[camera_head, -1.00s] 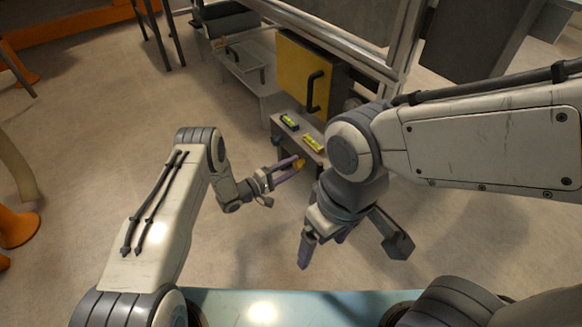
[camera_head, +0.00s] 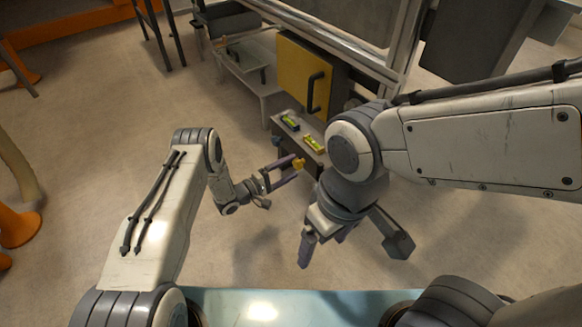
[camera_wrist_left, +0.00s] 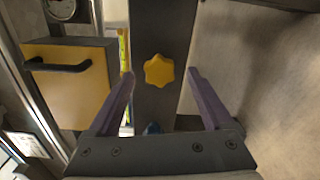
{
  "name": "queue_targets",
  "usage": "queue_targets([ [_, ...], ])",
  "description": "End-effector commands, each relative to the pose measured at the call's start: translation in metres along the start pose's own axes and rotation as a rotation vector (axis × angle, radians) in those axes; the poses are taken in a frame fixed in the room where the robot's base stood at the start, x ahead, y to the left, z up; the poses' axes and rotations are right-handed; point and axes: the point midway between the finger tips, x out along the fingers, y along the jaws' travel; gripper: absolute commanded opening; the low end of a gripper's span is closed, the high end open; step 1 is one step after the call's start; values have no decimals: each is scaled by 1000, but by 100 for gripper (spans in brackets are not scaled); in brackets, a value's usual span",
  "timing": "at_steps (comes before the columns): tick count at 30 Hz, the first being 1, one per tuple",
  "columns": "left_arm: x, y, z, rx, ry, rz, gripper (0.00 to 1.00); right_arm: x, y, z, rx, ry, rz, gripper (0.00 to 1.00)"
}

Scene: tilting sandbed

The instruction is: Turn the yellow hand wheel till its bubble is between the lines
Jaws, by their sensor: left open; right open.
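The yellow hand wheel (camera_head: 299,164) is a lobed knob on the front face of the dark sandbed frame; it also shows in the left wrist view (camera_wrist_left: 159,70). My left gripper (camera_head: 286,169) is open, just in front of the wheel. In the left wrist view its purple fingers (camera_wrist_left: 161,75) stand on either side of the wheel with gaps. The yellow-framed level (camera_head: 314,143) lies on top of the frame behind the wheel. Its bubble is too small to place against the lines. My right gripper (camera_head: 352,247) is open and empty, hanging to the right.
A yellow cabinet door with a black handle (camera_head: 316,92) stands behind. Floor in front of the frame is clear. My right arm hides the frame's right part.

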Motion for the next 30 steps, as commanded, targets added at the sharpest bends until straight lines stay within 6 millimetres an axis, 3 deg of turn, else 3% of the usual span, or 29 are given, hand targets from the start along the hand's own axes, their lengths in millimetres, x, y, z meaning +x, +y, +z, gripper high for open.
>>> queue_targets([
  [9, -63, 4, 0, -4, 6, -2, 84, -31, -2, -2, 0, 0, 0, 84],
  [15, -89, 1, 0, -3, 2, -1, 84, -38, -3, -2, 0, 0, 0, 84],
  [30, -95, 0, 0, -2, 0, -1, 84, -39, -3, -2, 0, 0, 0, 84],
])
